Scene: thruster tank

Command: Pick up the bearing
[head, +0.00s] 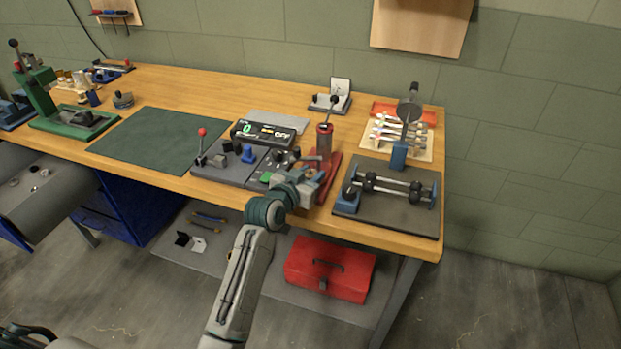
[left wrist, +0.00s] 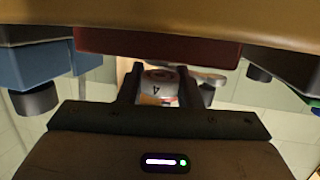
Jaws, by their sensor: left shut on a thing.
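My left gripper (head: 313,172) is at the front of the bench, beside the red press-like stand (head: 325,143) with a dark lever. In the head view the held piece is too small and covered to make out. My right gripper is not in view.
A grey panel with a display (head: 263,133) stands left of the gripper. A dark plate with a rod fixture (head: 400,215) lies to its right. Behind are a tray of tools (head: 400,135) and a small stand (head: 331,103). The green mat (head: 150,140) is clear. A red toolbox (head: 330,262) sits below.

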